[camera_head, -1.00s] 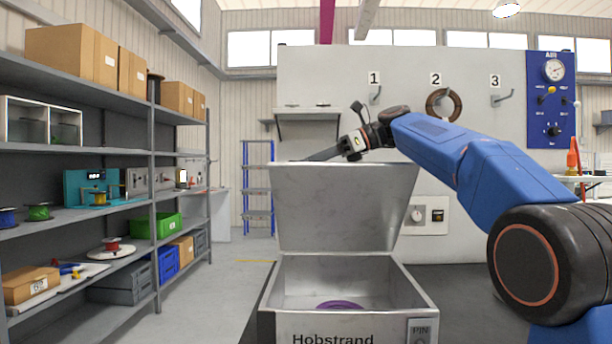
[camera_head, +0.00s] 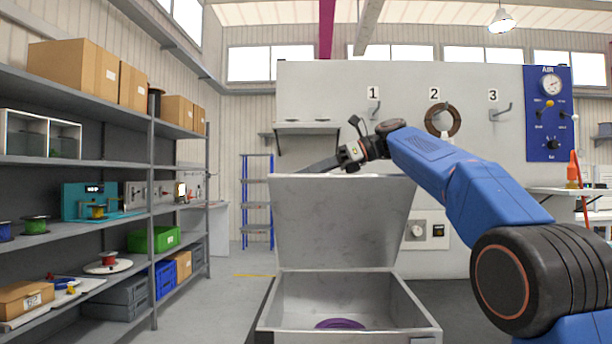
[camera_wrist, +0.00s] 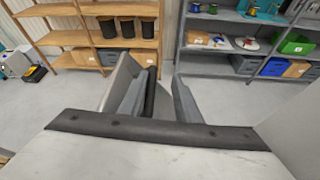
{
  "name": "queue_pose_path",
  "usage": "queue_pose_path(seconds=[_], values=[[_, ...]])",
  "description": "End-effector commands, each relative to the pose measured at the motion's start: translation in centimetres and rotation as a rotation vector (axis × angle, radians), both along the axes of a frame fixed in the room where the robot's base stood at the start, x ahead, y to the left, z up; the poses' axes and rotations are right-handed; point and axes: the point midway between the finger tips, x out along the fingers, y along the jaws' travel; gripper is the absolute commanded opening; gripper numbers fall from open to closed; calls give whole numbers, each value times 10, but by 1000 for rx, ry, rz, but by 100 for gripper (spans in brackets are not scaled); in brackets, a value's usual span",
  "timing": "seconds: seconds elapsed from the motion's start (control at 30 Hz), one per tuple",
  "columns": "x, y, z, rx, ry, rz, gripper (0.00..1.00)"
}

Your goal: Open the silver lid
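The silver lid (camera_head: 342,225) stands raised on the back edge of the silver box (camera_head: 407,312), tilted a little back, and the box is open. A purple round thing (camera_head: 340,323) lies inside, partly hidden by the front wall. My gripper (camera_head: 318,165) is at the lid's top edge in the head view, its fingers partly hidden behind the lid. In the wrist view the lid (camera_wrist: 150,155) fills the bottom with a dark strip along its edge. The gripper's fingers (camera_wrist: 165,98) show just beyond that strip, apart, with floor visible between them. I cannot tell whether they touch the lid.
Grey shelves (camera_head: 152,215) with boxes, bins and reels stand on the left. A blue rack (camera_head: 257,200) stands behind. A white wall panel (camera_head: 320,100) with numbered hooks is behind the lid. Open floor (camera_head: 215,290) lies between the shelves and the box.

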Motion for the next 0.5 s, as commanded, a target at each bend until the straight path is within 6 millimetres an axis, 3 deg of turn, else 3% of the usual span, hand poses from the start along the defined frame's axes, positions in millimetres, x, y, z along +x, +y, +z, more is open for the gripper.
queue_pose_path(seconds=[0.33, 0.5], values=[[0, -2, 1, 1, -1, -1, 29], [1, -16, 7, 1, -2, -2, 29]])
